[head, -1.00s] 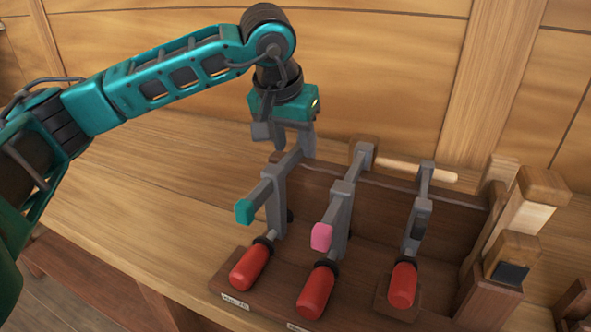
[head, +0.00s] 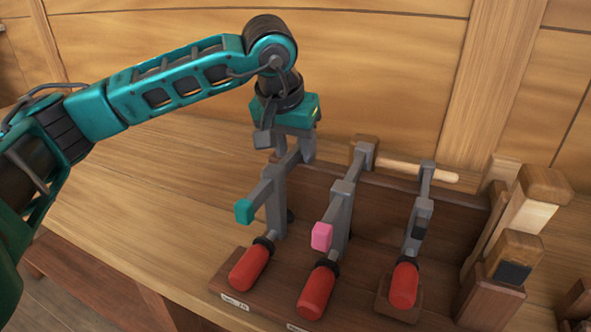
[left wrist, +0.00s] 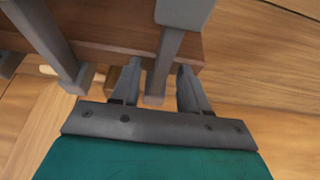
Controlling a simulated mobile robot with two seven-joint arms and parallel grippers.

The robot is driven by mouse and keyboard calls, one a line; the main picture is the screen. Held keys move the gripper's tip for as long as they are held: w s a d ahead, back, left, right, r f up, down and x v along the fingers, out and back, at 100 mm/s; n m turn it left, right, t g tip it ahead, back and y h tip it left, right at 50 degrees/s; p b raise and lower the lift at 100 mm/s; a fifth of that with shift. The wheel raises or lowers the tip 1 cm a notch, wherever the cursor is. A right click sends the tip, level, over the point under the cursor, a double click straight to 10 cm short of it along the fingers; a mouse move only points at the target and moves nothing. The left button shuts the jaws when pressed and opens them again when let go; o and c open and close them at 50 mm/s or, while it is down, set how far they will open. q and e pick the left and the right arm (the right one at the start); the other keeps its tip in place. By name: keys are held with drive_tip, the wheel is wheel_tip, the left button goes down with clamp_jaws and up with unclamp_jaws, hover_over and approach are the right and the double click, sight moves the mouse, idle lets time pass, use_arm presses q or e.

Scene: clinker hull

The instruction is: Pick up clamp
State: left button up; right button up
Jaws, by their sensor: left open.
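Three clamps with red handles stand in a row on a dark wooden rack (head: 385,220). The left clamp (head: 272,205) has a teal pad, the middle clamp (head: 340,210) a pink pad, and the right clamp (head: 415,235) a dark pad. My left gripper (head: 287,150) points down at the back end of the left clamp's grey bar. In the left wrist view, my open left gripper (left wrist: 158,72) has a finger on either side of the grey bar of the left clamp (left wrist: 166,62). I cannot tell whether the fingers touch it. My right gripper is not in view.
The middle clamp's bar stands close on the right of the gripper. A light wooden rod (head: 400,168) lies behind the rack. Wooden tools (head: 530,205) stand at its right end. Plank walls rise behind; the bench (head: 150,190) is clear on the left.

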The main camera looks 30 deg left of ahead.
use_arm(q)
drive_tip(key=shift+c, duration=0.3)
drive_tip(key=c, duration=0.8)
clamp_jaws()
drive_tip(key=shift+s+f, duration=0.1)
idle(0.3)
